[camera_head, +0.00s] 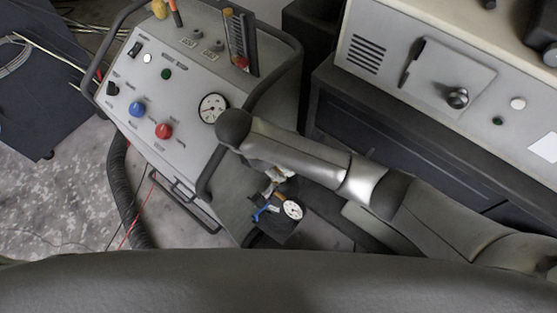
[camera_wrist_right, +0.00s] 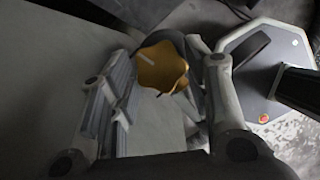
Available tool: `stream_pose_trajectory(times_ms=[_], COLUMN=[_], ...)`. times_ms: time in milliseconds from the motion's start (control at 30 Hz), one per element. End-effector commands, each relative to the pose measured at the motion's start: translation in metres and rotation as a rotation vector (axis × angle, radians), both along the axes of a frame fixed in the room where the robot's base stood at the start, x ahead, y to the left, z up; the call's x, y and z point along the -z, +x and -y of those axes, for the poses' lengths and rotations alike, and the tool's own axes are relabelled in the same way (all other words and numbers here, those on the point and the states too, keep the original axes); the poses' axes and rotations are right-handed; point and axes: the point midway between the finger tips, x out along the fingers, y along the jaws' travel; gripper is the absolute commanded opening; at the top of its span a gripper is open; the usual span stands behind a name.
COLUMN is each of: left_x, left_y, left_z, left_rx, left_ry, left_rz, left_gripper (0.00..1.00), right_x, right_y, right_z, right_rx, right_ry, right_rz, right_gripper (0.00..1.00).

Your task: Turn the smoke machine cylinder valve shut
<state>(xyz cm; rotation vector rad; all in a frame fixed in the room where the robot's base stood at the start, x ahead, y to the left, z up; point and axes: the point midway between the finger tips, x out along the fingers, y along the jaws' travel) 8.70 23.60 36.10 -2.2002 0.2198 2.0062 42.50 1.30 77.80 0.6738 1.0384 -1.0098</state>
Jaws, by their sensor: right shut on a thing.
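The cylinder valve's yellow lobed knob (camera_wrist_right: 162,68) shows in the right wrist view, on top of a dark round cylinder top. My right gripper (camera_wrist_right: 164,74) has its fingers on either side of this knob and is shut on it. In the head view my right arm covers most of the gripper and the knob. Just below the arm there, a brass fitting (camera_head: 269,189), a blue lever (camera_head: 265,212) and a small white gauge (camera_head: 292,209) show. My left gripper is not in view.
The smoke machine's sloped grey panel (camera_head: 185,75) has a gauge (camera_head: 212,108), a red knob (camera_head: 163,130) and a blue knob (camera_head: 137,109). Its dark tube rail runs close to my right arm. A beige cabinet (camera_head: 385,25) stands to the right. A corrugated hose (camera_head: 122,190) lies left.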

Motion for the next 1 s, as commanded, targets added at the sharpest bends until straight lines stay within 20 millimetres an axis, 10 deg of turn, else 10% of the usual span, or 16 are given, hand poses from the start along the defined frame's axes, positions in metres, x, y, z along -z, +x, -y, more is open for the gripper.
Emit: stream_pose_trajectory(times_ms=[367,400,567,1000], left_x=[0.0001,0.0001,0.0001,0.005], left_y=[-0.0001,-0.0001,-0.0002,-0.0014], left_z=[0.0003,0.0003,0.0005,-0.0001], left_rx=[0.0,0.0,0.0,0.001], left_ry=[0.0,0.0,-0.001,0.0], left_rz=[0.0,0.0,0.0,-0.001], left_gripper=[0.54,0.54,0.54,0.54], right_x=[0.0016,0.0016,0.0011,0.0022], right_y=[-0.0013,-0.0013,-0.0008,-0.0007], right_z=[0.0001,0.0001,0.0,0.0001], right_rx=[0.004,0.003,0.003,-0.039], right_ry=[-0.001,-0.001,0.0,0.001], right_rz=[-0.004,-0.004,-0.002,0.0], right_gripper=[0.21,0.49,0.67,0.67])
